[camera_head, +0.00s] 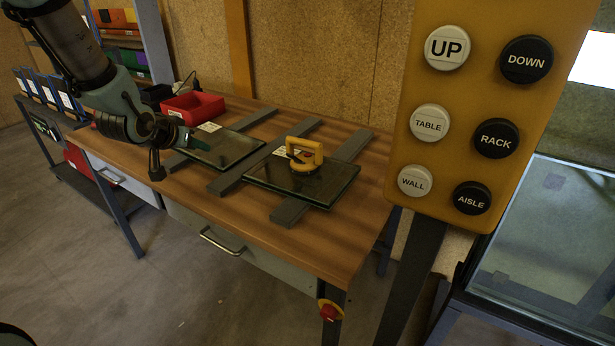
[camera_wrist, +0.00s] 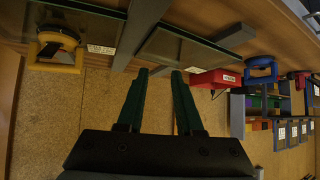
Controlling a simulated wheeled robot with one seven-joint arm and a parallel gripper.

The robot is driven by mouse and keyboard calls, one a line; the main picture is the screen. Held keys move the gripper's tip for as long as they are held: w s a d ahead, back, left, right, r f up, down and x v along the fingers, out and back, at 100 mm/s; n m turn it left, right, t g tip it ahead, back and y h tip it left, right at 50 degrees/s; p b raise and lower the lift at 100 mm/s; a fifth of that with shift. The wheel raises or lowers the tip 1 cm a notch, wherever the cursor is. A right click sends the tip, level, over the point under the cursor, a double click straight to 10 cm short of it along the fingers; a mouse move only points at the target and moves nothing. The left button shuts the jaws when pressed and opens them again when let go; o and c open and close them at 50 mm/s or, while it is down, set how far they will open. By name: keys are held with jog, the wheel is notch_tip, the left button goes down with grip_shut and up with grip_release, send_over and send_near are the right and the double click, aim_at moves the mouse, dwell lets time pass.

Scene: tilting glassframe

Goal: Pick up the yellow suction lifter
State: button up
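The yellow suction lifter (camera_head: 318,150) has an arched handle and a dark round base. It sits on the right glass pane (camera_head: 325,188) on the workbench. In the wrist view the yellow lifter (camera_wrist: 46,67) is at the upper left, left of my fingers. My gripper (camera_head: 199,143) is above the left glass pane (camera_head: 232,147), left of the lifter and apart from it. In the wrist view my gripper (camera_wrist: 160,72) shows two dark green fingers spread apart with nothing between them, so it is open and empty.
Grey slats (camera_head: 289,213) lie under the panes on the wooden workbench (camera_head: 318,245). A red bin (camera_head: 195,107) stands behind my gripper. An orange button panel (camera_head: 480,100) stands at the right. A blue-handled object (camera_wrist: 262,72) shows in the wrist view. Shelves stand at the back left.

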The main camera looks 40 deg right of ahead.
aim_at(287, 146)
jog(key=s+d+f+m+g+h, duration=0.1)
jog(key=s+d, duration=0.1)
jog(key=d, duration=0.3)
jog(key=s+d+f+m+g+h+b, duration=0.1)
jog(key=s+d+h, duration=0.1)
jog(key=d, duration=0.3)
jog(key=s+d+f+m+h+b, duration=0.1)
jog(key=s+d, duration=0.3)
jog(key=d, duration=0.1)
jog(key=shift+s+f+m+g+h, duration=0.2)
jog(key=shift+f+m+g+h, duration=0.05)
jog(key=shift+m+g+h, duration=0.15)
jog(key=p+x, duration=0.1)
jog(key=x, duration=0.3)
jog(key=shift+d, duration=0.35)
jog(key=shift+p+x, duration=1.15)
jog(key=shift+x, duration=1.7)
jog(key=shift+a+f, duration=0.1)
jog(key=shift+c, duration=0.2)
grip_shut()
